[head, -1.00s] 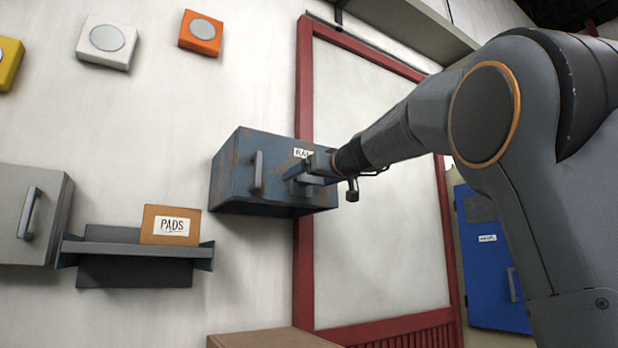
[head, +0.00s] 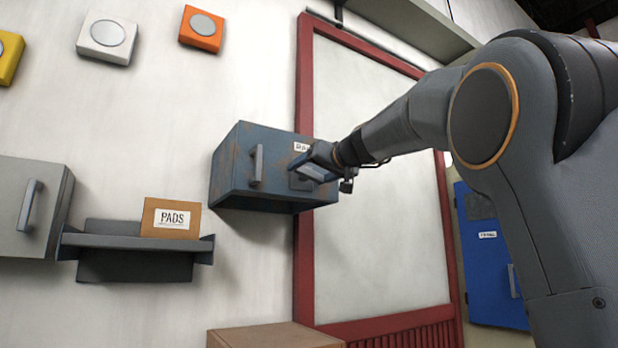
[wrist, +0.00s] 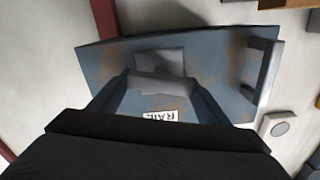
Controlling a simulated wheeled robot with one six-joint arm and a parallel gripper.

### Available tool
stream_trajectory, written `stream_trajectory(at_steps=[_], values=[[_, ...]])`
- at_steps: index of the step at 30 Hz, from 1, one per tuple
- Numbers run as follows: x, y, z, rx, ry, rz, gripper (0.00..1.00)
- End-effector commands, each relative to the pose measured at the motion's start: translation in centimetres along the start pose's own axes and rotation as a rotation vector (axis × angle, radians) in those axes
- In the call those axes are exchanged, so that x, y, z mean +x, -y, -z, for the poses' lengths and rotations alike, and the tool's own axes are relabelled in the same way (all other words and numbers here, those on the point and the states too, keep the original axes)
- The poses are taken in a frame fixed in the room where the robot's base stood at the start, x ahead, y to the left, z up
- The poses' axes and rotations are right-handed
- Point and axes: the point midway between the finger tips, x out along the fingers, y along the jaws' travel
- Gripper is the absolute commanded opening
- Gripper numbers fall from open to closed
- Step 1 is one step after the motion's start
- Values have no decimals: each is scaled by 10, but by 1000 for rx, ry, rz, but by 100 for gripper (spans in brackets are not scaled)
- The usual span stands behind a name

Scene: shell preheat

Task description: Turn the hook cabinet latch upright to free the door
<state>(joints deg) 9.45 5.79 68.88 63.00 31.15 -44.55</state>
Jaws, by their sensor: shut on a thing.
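The hook cabinet (head: 230,165) is a blue-grey, rust-marked box on the wall. Its door is closed, with a bar handle (head: 256,166) at left. In the wrist view the latch (wrist: 160,88) is a pale grey bar across the gap between my fingers, in front of a square grey plate (wrist: 160,62). My gripper (wrist: 160,84) is shut on the latch, one finger at each end. In the head view my gripper (head: 314,170) hides most of the latch and is tilted against the cabinet front. The latch's exact angle is hard to tell.
A shelf (head: 100,242) with a PADS box (head: 171,219) is on the wall at left, beside a grey cabinet (head: 20,200). A red-framed panel (head: 390,240) is behind my arm. A brown box top (head: 270,337) is below.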

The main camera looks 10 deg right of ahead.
Motion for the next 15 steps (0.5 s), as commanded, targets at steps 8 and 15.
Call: stream_trajectory(at_steps=[8,15], values=[[0,-2,0,259,-2,-1,48],[0,-3,0,488,-2,0,48]])
